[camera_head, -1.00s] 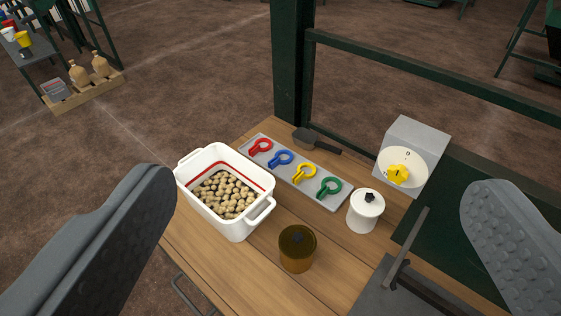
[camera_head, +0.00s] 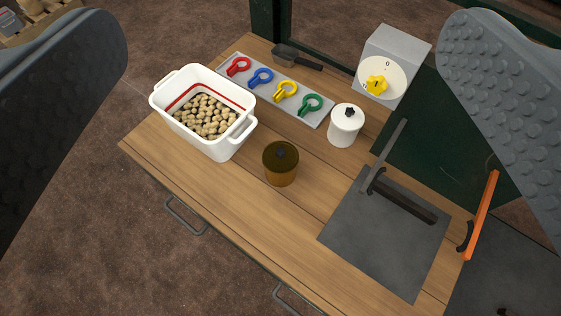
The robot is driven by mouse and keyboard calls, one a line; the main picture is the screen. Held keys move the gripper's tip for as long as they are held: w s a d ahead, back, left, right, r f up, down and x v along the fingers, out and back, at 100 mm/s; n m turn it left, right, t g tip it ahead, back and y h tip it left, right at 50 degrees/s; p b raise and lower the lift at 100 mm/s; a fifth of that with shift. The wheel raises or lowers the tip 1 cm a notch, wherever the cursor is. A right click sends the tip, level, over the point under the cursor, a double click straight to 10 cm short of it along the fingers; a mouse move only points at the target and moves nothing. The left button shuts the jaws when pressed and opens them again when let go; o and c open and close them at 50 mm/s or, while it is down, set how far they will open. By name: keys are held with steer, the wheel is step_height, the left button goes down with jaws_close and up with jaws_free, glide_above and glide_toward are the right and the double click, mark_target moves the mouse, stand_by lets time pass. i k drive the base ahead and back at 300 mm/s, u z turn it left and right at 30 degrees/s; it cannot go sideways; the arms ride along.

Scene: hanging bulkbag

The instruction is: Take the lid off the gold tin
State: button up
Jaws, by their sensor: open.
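The gold tin (camera_head: 281,174) stands upright on the wooden bench near the middle of the view. It is amber-brown, and its dark round lid (camera_head: 281,155) with a small black knob sits on top. My gripper (camera_head: 285,150) is open, with its two grey padded fingers wide apart at the left and right edges of the view. The fingers hold nothing and are apart from the tin, which lies beyond them.
Left of the tin is a white tub (camera_head: 212,145) of potato-like lumps. Behind are a tray of coloured rings (camera_head: 275,88), a scoop (camera_head: 296,59), a white lidded jar (camera_head: 345,126) and a grey dial box (camera_head: 388,62). A dark plate (camera_head: 385,240) with a handle and an orange handle (camera_head: 482,210) are right.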

mark_target(279, 157)
steer(key=k, duration=1.2)
steer(key=u, duration=0.75)
steer(key=i, duration=1.8)
steer(key=z, duration=0.85)
